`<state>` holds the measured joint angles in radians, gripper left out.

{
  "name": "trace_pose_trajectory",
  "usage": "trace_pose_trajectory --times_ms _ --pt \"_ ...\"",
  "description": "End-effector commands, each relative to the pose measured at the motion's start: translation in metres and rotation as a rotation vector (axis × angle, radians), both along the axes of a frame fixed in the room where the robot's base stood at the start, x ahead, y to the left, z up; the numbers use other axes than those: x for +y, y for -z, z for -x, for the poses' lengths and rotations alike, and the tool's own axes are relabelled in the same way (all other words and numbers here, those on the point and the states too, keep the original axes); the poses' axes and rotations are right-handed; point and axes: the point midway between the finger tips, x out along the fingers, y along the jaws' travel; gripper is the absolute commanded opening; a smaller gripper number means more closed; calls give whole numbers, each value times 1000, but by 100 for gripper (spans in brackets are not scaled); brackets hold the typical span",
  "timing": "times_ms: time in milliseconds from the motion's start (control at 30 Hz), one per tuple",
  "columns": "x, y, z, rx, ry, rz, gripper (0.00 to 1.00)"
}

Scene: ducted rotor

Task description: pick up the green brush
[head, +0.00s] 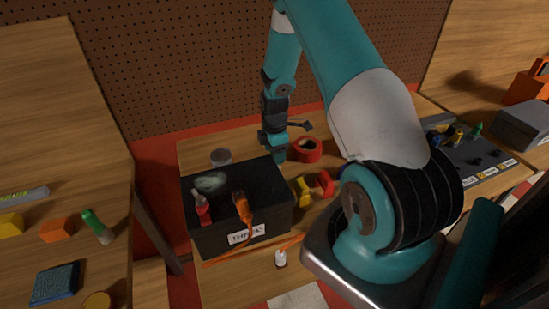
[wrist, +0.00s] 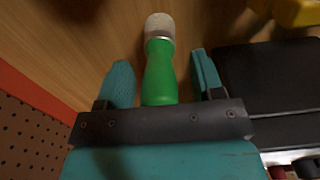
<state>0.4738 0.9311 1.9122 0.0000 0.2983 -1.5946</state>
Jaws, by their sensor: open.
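In the wrist view, the green brush (wrist: 160,75) has a smooth green handle and a pale, whitish round end. It lies in line with the space between the two fingers of my gripper (wrist: 163,80). The fingers are apart, with a visible gap on each side of the handle. The near end of the handle is hidden behind the gripper's dark crossbar. In the head view, my gripper (head: 273,150) is low over the table behind the black box, and I cannot make out the brush there.
The black box (head: 215,238) holds a red bottle and an orange item. A red ring (head: 307,149), yellow piece (head: 303,191) and grey can (head: 220,157) stand nearby. A similar green, white-ended item (head: 97,226) is on the left surface. Pegboard (head: 190,60) rises behind.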

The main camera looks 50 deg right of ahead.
Motion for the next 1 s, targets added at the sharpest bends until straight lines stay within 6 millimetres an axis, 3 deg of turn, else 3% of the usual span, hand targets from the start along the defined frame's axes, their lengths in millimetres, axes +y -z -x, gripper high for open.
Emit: trace_pose_trajectory --times_ms 133,367,767,1000 --pt "0 0 0 -1 0 0 61" --pt "0 0 0 0 0 0 8" --pt "0 -5 -1 -2 0 1 7" --pt "-1 -38 -2 -7 0 3 7"
